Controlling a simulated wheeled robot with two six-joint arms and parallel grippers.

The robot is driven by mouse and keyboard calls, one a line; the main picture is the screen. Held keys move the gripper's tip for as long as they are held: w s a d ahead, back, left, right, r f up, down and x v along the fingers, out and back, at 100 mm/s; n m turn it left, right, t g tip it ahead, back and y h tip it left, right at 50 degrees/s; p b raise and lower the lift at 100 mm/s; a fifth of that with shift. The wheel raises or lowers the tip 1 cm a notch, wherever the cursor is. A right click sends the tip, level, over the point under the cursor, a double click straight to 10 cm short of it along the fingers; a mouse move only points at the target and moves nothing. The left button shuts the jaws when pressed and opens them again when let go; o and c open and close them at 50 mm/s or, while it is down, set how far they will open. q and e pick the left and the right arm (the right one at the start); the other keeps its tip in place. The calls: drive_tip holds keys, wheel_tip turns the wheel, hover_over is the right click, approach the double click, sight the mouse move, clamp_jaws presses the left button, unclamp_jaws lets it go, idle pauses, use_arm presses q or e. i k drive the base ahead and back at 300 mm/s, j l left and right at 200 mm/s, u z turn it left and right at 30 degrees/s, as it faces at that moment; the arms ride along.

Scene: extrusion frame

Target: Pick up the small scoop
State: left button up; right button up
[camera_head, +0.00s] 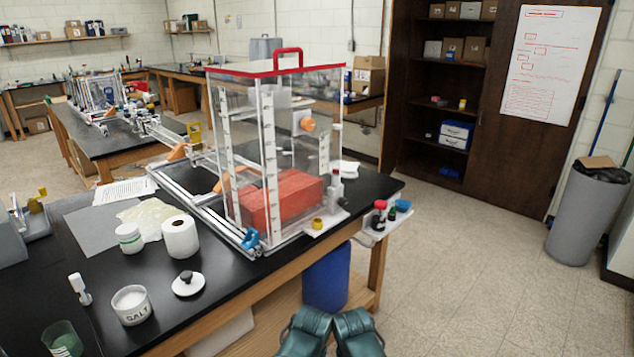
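A small white piece with a short stem (80,289) lies on the black tabletop at the front left; it looks like the small scoop, but it is too small to be sure. Just right of it is an open white jar marked SALT (132,313) with white contents. Its round white lid with a dark knob (188,284) lies apart to the right. Two dark teal parts at the bottom middle look like my own arms; no gripper fingers show on them, and neither gripper is near the scoop.
A green-tinted cup (62,340) stands at the front left edge. A white roll (180,237) and white tub (129,238) stand behind the jar. A clear red-lidded case (290,150) stands on the bench to the right. Bare tabletop surrounds the lid.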

sight(77, 280)
drive_tip(key=u, duration=1.65)
